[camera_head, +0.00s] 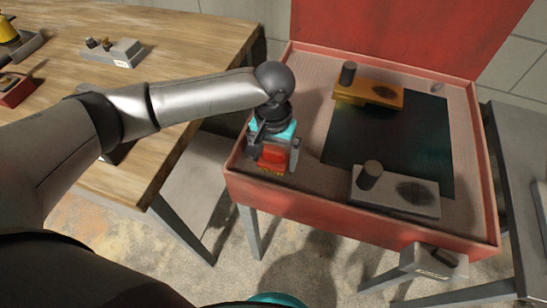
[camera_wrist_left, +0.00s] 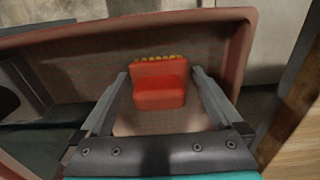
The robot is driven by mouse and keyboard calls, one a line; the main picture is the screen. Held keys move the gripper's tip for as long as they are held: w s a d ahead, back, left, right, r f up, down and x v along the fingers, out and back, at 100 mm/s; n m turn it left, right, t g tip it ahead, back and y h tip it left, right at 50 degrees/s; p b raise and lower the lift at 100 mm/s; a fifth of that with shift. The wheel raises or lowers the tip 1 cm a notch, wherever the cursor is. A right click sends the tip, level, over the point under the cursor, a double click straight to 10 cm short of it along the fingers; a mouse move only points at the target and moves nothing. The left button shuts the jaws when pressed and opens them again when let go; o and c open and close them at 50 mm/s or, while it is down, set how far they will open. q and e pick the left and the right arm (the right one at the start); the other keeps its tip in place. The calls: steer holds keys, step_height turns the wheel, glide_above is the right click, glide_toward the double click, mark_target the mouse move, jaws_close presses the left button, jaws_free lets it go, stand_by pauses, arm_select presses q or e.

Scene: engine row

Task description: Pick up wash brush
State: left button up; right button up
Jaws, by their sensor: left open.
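The wash brush (camera_head: 271,158) is a red block with yellow bristles, in the near left corner of the red basin (camera_head: 330,205). In the left wrist view the brush (camera_wrist_left: 159,88) is near the middle, its bristles along the far edge. My left gripper (camera_head: 273,162) is over the brush, pointing down. Its jaws are open, with one finger on each side of the brush and gaps showing in the wrist view. The gripper partly hides the brush in the head view. My right gripper is not in view.
In the basin are a yellow block (camera_head: 368,95) and a grey block (camera_head: 412,195), each with a dark knob and patch, around a dark panel (camera_head: 400,140). A wooden table (camera_head: 190,40) stands left, holding a grey block (camera_head: 122,52). The basin's raised walls are close to the brush.

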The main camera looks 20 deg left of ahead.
mark_target(274, 148)
arm_select(q)
steer(key=c, duration=1.4)
step_height(274, 148, up, 20)
steer(key=p, duration=0.4)
